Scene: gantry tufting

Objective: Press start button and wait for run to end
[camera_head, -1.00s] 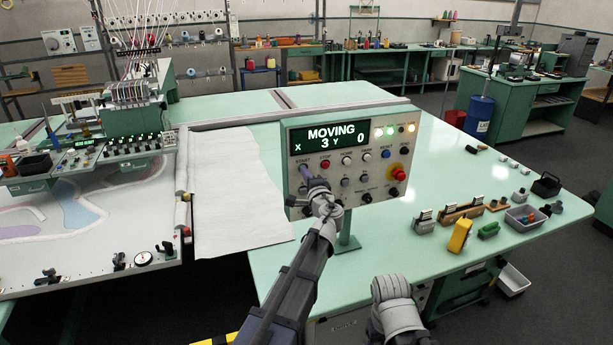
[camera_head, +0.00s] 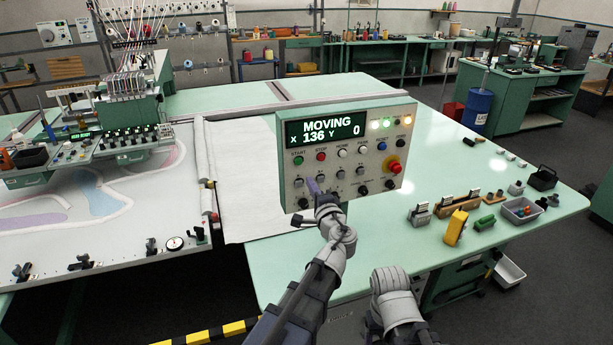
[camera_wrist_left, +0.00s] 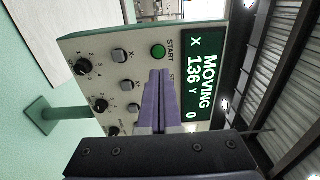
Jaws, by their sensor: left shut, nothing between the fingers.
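The control panel (camera_head: 411,128) stands on a post at the bench. Its screen (camera_head: 326,130) reads MOVING, X 136, Y 0. The green start button (camera_head: 298,160) is uncovered at the panel's upper left; it also shows in the left wrist view (camera_wrist_left: 158,51). The red stop button (camera_head: 320,157) is beside it. My left gripper (camera_head: 313,186) is shut and empty, in front of the panel below the start button. Its purple fingers lie together in the left wrist view (camera_wrist_left: 159,88). My right arm shows at bottom centre, its fingers out of view.
The tufting machine (camera_head: 128,112) and its frame bed (camera_head: 120,258) are at left. A red emergency knob (camera_head: 394,167) is on the panel's right. A yellow device (camera_head: 456,228) and a grey bin (camera_head: 520,212) sit on the green bench. A blue drum (camera_head: 476,110) stands behind.

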